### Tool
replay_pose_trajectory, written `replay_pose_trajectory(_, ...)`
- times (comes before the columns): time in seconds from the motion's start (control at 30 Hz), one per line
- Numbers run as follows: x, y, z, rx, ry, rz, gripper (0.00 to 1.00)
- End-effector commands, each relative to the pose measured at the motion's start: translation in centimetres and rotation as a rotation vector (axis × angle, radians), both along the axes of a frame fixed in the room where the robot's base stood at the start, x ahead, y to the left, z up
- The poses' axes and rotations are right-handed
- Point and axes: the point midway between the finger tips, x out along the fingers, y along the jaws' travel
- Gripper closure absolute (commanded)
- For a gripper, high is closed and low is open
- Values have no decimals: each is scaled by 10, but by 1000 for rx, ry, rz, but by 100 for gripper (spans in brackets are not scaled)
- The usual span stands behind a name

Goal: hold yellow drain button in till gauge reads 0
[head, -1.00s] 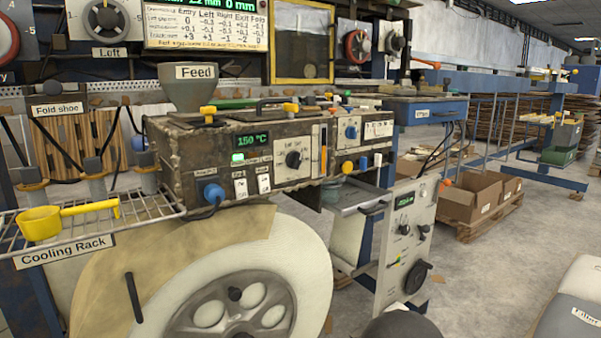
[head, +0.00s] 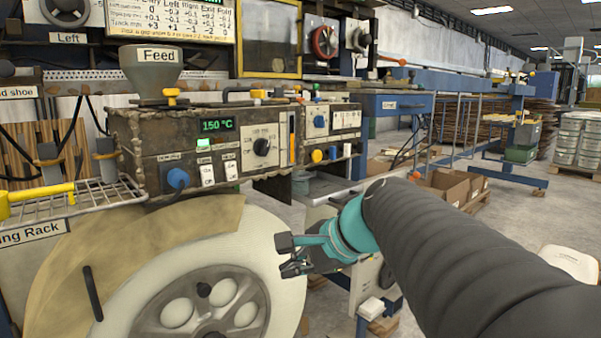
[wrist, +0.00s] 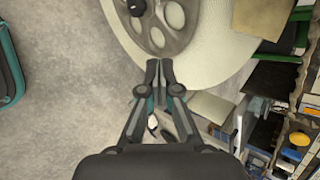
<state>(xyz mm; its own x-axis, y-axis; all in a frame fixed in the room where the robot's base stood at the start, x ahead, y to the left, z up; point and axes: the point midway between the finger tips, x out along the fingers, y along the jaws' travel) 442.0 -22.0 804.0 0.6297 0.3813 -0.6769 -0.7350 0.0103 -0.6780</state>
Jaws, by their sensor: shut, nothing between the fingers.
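A round yellow button (wrist: 299,138) also shows at the right edge of the wrist view. A narrow vertical gauge (head: 291,138) with an orange column is on the box's face; its reading is too small to tell. My gripper (head: 288,256) is shut and empty, below and apart from the yellow button, in front of the large roll. Its fingertips (wrist: 159,70) meet in the wrist view.
The large pale roll (head: 268,255) fills the lower left. The cooling rack (head: 100,193) with a yellow ladle (head: 40,192) juts out at left. A blue knob (head: 178,178) sticks out from the box. Cardboard boxes (head: 455,187) stand on the floor behind my arm.

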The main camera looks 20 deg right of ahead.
Motion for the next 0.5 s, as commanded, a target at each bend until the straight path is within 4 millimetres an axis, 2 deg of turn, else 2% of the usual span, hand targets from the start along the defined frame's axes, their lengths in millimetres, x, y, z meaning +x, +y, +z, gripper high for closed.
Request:
replay_pose_trajectory(0.03,23,-22,6,150,-2,-121,100)
replay_pose_trajectory(0.1,49,-51,27,371,-9,-266,100)
replay_pose_trajectory(0.2,77,-98,59,669,-32,-427,100)
replay_pose_trajectory(0.3,92,-145,86,923,-58,-528,100)
replay_pose_trajectory(0.4,98,-183,108,1111,-80,-580,100)
replay_pose_trajectory(0.5,99,-206,122,1228,-95,-601,100)
